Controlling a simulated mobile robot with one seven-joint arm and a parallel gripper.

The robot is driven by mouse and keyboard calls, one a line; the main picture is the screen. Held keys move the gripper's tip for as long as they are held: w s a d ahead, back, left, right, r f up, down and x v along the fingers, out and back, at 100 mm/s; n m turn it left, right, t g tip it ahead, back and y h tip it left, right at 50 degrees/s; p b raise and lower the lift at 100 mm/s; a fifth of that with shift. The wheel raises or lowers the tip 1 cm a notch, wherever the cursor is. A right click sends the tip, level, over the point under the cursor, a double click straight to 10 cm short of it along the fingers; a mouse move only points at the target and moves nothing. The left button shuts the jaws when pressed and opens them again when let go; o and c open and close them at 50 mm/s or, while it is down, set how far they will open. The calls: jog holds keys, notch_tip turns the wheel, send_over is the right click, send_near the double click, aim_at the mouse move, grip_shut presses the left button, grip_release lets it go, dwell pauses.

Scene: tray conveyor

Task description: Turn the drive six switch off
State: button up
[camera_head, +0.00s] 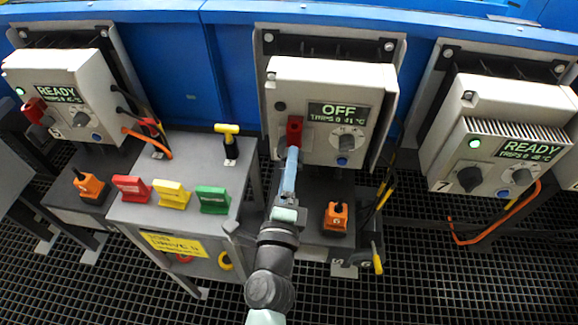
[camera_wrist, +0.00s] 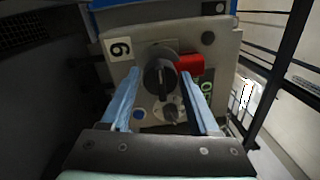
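The drive six cabinet (camera_head: 325,75) is the middle grey box in the head view, and its display (camera_head: 339,112) reads OFF. In the wrist view its panel (camera_wrist: 218,48) appears rotated, with the 6 label (camera_wrist: 121,47) at upper left. The black rotary switch (camera_wrist: 159,78) sits at the panel's middle, with a red block (camera_wrist: 190,64) beside it, also seen in the head view (camera_head: 294,128). My gripper (camera_wrist: 160,88) is open, its blue fingers on either side of the switch. In the head view my gripper (camera_head: 290,158) hides the switch; contact cannot be told.
A left drive cabinet (camera_head: 62,82) and drive 7 cabinet (camera_head: 500,130) both read READY. Below stand a grey stand (camera_head: 130,210) with red, yellow and green tags, a yellow T-handle (camera_head: 228,135), and orange switches (camera_head: 90,186) (camera_head: 336,218). Cables hang beside the cabinets.

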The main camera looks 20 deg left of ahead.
jog(key=shift+o, duration=1.4)
jog(key=b+v, duration=0.4)
jog(key=v, duration=0.9)
